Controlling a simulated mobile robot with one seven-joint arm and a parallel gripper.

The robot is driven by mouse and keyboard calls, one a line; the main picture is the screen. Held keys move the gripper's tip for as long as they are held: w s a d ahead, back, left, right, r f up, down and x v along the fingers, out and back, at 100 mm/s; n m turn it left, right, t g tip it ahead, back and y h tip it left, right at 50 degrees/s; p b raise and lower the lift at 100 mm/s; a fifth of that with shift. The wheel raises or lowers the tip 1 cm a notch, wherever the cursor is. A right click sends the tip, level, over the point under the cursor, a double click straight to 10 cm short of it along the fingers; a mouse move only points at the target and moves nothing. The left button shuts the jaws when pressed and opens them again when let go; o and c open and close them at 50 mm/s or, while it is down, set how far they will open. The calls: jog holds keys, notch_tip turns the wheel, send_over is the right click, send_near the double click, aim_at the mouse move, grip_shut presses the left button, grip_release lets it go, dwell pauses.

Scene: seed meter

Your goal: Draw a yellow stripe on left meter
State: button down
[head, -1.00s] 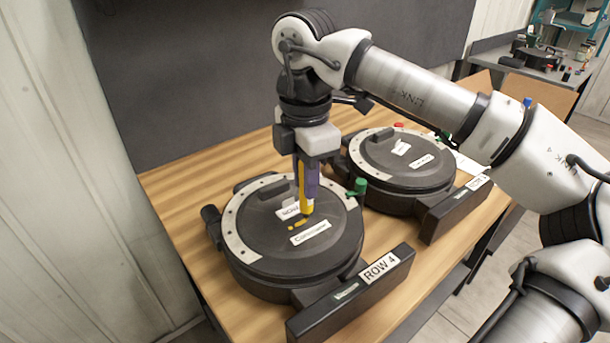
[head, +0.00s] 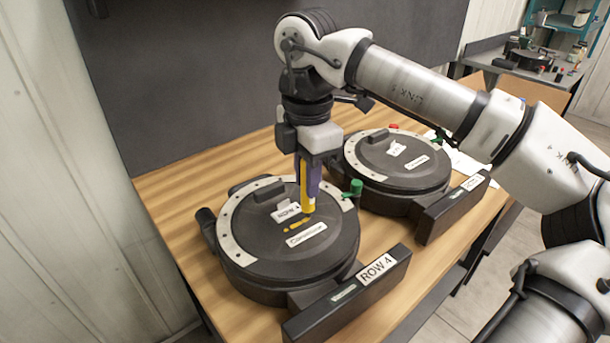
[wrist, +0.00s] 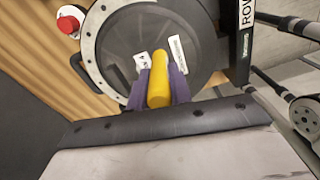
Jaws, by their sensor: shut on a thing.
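The left meter (head: 330,254) is a round black housing with a pale drilled ring and a ROW 4 plate (head: 378,266) at its front right. My gripper (head: 308,190) is shut on a yellow marker (head: 307,205), held upright with its tip down at the lid. A short yellow stripe (head: 296,225) lies on the lid between two white labels, just left of the marker tip. In the wrist view the purple fingers hold the yellow marker (wrist: 159,88) over the lid (wrist: 140,40); the tip and the stripe are hidden there.
A second black meter (head: 395,180) stands behind to the right, with a green knob (head: 353,187) between the two. A dark panel (head: 200,90) rises behind the wooden table (head: 170,190). The wrist view shows a red knob (wrist: 68,24).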

jog(key=shift+r+p, duration=1.9)
jog(key=shift+r, duration=1.15)
jog(key=shift+s+a, duration=0.1)
